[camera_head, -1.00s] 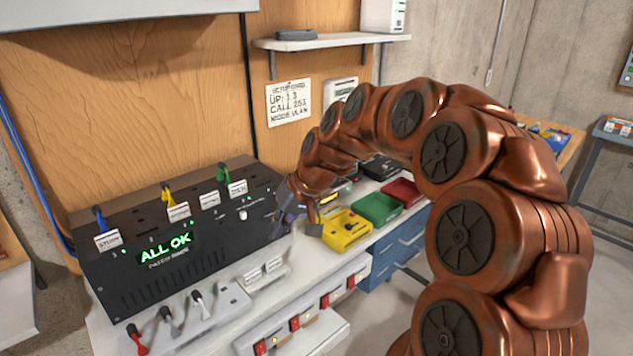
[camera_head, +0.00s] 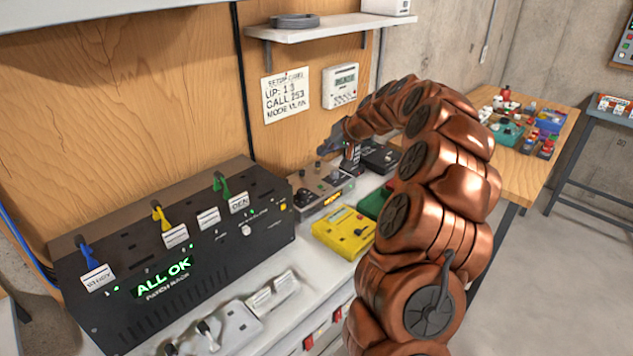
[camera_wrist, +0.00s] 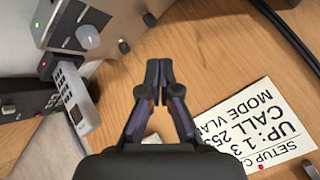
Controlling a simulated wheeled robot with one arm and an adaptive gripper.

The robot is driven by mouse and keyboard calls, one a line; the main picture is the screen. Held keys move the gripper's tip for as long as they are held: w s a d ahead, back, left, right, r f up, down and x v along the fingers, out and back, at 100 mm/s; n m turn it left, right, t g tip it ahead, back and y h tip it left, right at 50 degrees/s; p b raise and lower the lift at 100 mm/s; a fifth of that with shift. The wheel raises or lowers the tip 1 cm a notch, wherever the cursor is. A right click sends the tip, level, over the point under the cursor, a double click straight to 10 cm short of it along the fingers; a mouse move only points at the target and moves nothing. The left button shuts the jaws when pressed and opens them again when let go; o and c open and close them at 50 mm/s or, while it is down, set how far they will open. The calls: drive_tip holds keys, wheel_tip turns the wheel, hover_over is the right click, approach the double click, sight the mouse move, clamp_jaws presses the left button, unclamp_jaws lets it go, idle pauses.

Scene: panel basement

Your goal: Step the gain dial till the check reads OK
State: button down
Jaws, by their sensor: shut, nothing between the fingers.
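A grey console (camera_head: 325,196) with dark knobs and a small orange display (camera_head: 333,200) sits behind the yellow box; the display's text is too small to read. In the wrist view a grey unit (camera_wrist: 60,28), which looks like this console, shows a silver knob (camera_wrist: 87,37) at upper left. I cannot tell which knob is the gain dial. My gripper (camera_head: 326,148) is above the console, near the wall; in the wrist view its fingers (camera_wrist: 158,64) are together and empty, apart from the knob.
The setup card (camera_head: 286,95) and a white panel with a small screen (camera_head: 341,85) are on the wooden wall under a shelf (camera_head: 330,27). A yellow box (camera_head: 343,233) stands before the console, a black box (camera_head: 380,157) behind it. Cable plugs stick up from the rack.

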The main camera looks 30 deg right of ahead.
drive_tip(key=shift+a, duration=0.25)
drive_tip(key=shift+w, duration=0.1)
drive_tip(key=b, duration=0.1)
hover_over(322, 186)
wheel_tip(322, 186, down, 7)
drive_tip(key=shift+f+b, duration=0.9)
drive_tip(key=shift+f+b, duration=0.8)
drive_tip(key=shift+b, duration=0.35)
idle(1.6)
drive_tip(key=shift+r, duration=0.1)
idle(0.3)
drive_tip(key=shift+r, duration=0.7)
drive_tip(key=shift+r, duration=0.1)
